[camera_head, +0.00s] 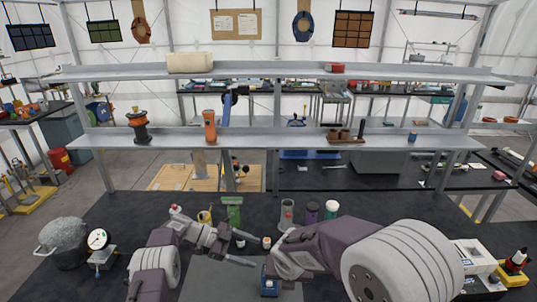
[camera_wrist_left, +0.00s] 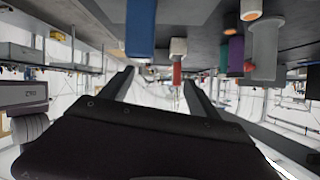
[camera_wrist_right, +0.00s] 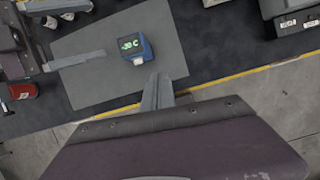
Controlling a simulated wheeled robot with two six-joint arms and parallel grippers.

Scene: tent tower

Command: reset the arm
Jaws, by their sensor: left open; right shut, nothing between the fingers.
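My left gripper (camera_head: 248,250) is over the middle of the dark worktop, its fingers spread and empty. Its two fingers also show apart in the left wrist view (camera_wrist_left: 157,90). My right gripper (camera_wrist_right: 158,92) is shut with nothing in it, in the right wrist view. Its fingertips are close to a grey mat (camera_wrist_right: 95,78) on which a small blue device (camera_wrist_right: 145,47) with a "-30 C" display sits. In the head view the blue device (camera_head: 269,286) is low centre, beside my right wrist, and my right fingers are hard to make out.
Behind the grippers stand a green item (camera_head: 232,211), a grey tube (camera_head: 286,213), a purple container (camera_head: 311,212) and a white-capped bottle (camera_head: 331,209). A dial gauge (camera_head: 98,240) is at the left. Two metal shelves (camera_head: 270,143) span the back.

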